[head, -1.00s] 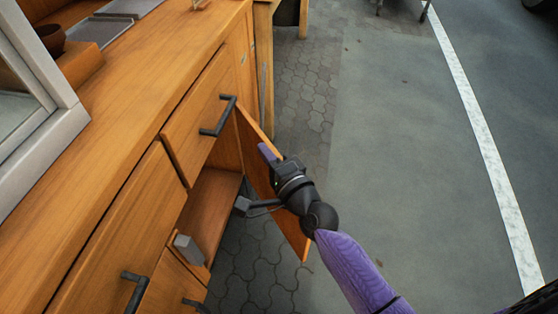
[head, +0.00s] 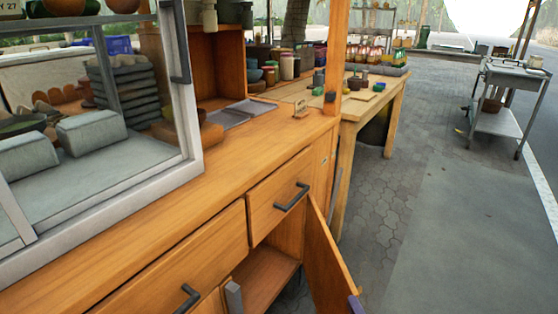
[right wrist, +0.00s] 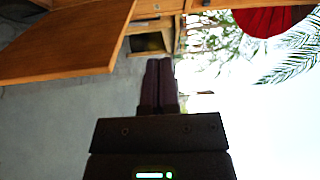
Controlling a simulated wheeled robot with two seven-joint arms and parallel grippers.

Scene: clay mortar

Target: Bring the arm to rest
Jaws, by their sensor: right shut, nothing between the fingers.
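My right gripper shows in the right wrist view (right wrist: 160,68), its two dark fingers together with nothing between them. In the head view only a purple bit of it (head: 355,303) shows at the bottom edge, by the open cabinet door (head: 328,262). The wooden door also shows in the right wrist view (right wrist: 75,42), to the left of the fingers and apart from them. My left gripper is in neither view.
The wooden counter (head: 215,180) has drawers and an open compartment (head: 268,275) below. A glass-fronted case (head: 110,110) stands on it. A work table (head: 350,110) is behind, and a grey cart (head: 505,105) stands far right. The paved floor (head: 450,220) at right is clear.

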